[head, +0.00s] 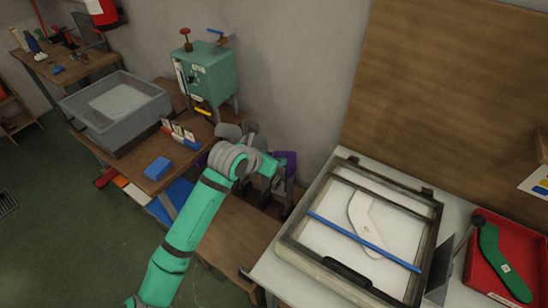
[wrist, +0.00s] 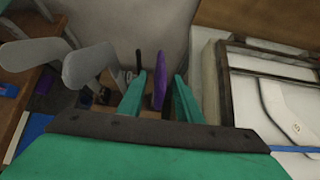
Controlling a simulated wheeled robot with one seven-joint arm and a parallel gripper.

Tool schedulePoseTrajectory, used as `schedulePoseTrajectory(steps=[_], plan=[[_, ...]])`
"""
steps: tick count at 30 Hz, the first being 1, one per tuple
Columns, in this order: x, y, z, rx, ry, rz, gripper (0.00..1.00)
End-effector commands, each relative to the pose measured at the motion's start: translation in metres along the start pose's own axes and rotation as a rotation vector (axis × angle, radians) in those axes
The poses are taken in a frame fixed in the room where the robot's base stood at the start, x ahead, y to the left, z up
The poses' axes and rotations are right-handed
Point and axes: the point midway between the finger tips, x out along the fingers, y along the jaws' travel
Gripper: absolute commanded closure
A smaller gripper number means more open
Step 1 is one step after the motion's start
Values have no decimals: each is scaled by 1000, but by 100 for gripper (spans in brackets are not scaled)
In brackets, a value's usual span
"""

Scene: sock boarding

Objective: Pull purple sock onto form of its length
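A purple sock-like piece (wrist: 160,90) stands upright and narrow between my gripper's fingers in the wrist view. Gaps show on both sides of it. My gripper (wrist: 159,76) is open around it. Purple also shows just right of my gripper in the head view (head: 290,157). Grey foot-shaped forms (wrist: 88,64) stand left of my gripper and show behind my arm in the head view (head: 228,131). Their lower parts and lengths are hard to judge.
Right is a table with a framed press (head: 340,262), a white flat form (head: 366,222) and a blue bar (head: 362,240) across it. A red tray (head: 476,250) holds a green sock-shaped piece (head: 502,264). Left, a bench carries a grey basin (head: 120,132) and green cabinet (head: 208,75).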

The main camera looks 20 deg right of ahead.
Motion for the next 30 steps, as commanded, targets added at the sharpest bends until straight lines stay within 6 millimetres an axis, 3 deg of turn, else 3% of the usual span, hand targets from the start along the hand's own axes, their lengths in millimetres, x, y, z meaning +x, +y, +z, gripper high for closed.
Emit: schedulePoseTrajectory(steps=[11, 24, 30], plan=[[-4, 1, 0, 0, 0, 1, 66], [-77, 0, 1, 2, -2, 1, 66], [-100, 0, 1, 2, -1, 0, 66]])
